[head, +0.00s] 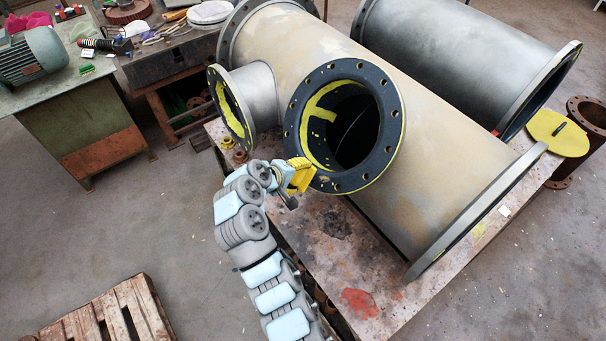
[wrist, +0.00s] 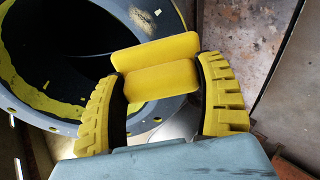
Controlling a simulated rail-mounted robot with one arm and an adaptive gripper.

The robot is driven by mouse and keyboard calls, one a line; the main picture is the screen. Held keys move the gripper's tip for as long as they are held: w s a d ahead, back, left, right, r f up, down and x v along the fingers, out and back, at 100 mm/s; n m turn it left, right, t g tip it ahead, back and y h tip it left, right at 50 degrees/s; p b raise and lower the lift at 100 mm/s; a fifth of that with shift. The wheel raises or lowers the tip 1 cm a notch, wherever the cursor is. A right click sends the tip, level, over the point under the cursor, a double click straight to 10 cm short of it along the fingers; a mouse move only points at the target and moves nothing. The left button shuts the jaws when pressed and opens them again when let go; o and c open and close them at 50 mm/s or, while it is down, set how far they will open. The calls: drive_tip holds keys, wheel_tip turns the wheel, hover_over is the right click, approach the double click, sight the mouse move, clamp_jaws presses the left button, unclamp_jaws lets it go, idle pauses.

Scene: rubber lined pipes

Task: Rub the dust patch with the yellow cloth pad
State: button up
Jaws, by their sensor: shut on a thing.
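The yellow cloth pad (wrist: 160,80) sits between the two yellow ribbed fingers of my gripper (wrist: 163,70) in the wrist view. It shows as two flat yellow faces, one above the other. In the head view my gripper (head: 295,180) is at the lower left of the dark flange (head: 293,128) of the open pipe branch, with yellow at its tip. I cannot tell whether the pad touches the flange. A small pale speckled spot (wrist: 143,18) lies on the flange just beyond the pad in the wrist view; I cannot be sure that it is the dust patch.
The large tan pipe (head: 400,120) lies on a stained work table (head: 345,255). A smaller flanged branch (head: 235,100) is left of the open one. A second grey pipe (head: 460,50) lies behind. A bench with a motor (head: 35,55) and a wooden pallet (head: 110,315) stand at left.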

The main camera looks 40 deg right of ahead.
drive_tip(key=shift+a+r, duration=0.2)
drive_tip(key=shift+w+p+v, duration=0.15)
drive_tip(key=shift+p+v, duration=0.05)
drive_tip(key=shift+v, duration=0.5)
drive_tip(key=shift+w+p+v, duration=0.1)
drive_tip(key=shift+p+v, duration=0.05)
drive_tip(key=shift+v, duration=0.55)
drive_tip(key=shift+d+f, duration=0.1)
drive_tip(key=shift+s+d+f+b, duration=0.2)
drive_tip(key=shift+d+f+b, duration=0.1)
drive_tip(key=shift+d+f, duration=0.45)
drive_tip(key=shift+s+b+x, duration=0.15)
drive_tip(key=shift+b+x, duration=0.1)
drive_tip(key=shift+x, duration=0.95)
drive_tip(key=shift+s+b+x, duration=0.2)
drive_tip(key=shift+b+x, duration=0.05)
drive_tip(key=shift+x, duration=0.95)
drive_tip(key=shift+x, duration=1.05)
drive_tip(key=shift+s+r, duration=0.15)
drive_tip(key=shift+s, duration=0.1)
